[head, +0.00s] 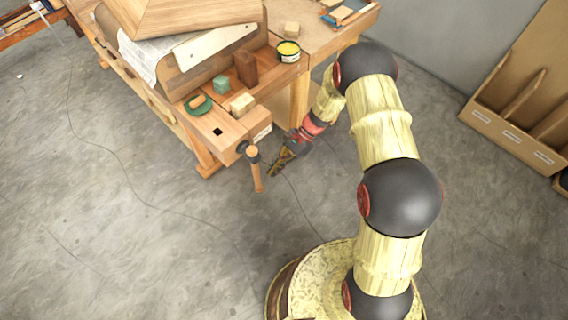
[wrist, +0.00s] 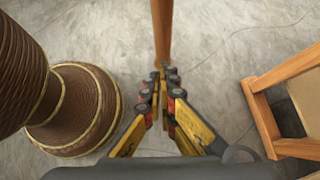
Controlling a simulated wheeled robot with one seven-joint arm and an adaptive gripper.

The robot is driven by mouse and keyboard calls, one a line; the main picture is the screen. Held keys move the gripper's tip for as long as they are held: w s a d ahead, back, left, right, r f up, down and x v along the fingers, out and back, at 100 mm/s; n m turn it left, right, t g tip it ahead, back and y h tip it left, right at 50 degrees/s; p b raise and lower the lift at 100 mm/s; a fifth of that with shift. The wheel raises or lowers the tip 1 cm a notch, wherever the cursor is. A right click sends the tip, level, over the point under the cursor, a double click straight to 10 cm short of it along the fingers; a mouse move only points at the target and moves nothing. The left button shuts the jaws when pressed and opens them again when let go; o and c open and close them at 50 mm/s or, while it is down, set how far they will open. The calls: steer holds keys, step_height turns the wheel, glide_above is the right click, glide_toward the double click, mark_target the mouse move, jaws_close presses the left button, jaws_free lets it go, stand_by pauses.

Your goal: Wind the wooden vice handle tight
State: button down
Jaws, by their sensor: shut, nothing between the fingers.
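The wooden vice handle (head: 257,172) is a slim brown bar, hanging nearly upright below the dark screw hub (head: 251,154) at the front corner of the workbench. In the wrist view the handle (wrist: 162,30) runs from the top edge down to my fingertips, which hide its near end. My gripper (head: 271,175) is just right of the handle's lower part in the head view. In the wrist view my gripper (wrist: 165,72) has its fingertips together with nothing between them. I cannot tell whether they touch the handle. The vice's wooden jaw (head: 223,134) is at the bench end.
The workbench (head: 325,45) carries a yellow-topped tin (head: 288,51), a teal block (head: 221,84), a green dish (head: 198,105) and a pale block (head: 242,105). A wooden frame (wrist: 263,118) stands at right in the wrist view. The floor around the handle is mostly clear, with thin cracks.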

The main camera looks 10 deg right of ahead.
steer(key=shift+s+a, duration=0.25)
steer(key=shift+a, duration=0.25)
steer(key=shift+s+a, duration=0.25)
steer(key=shift+a, duration=0.25)
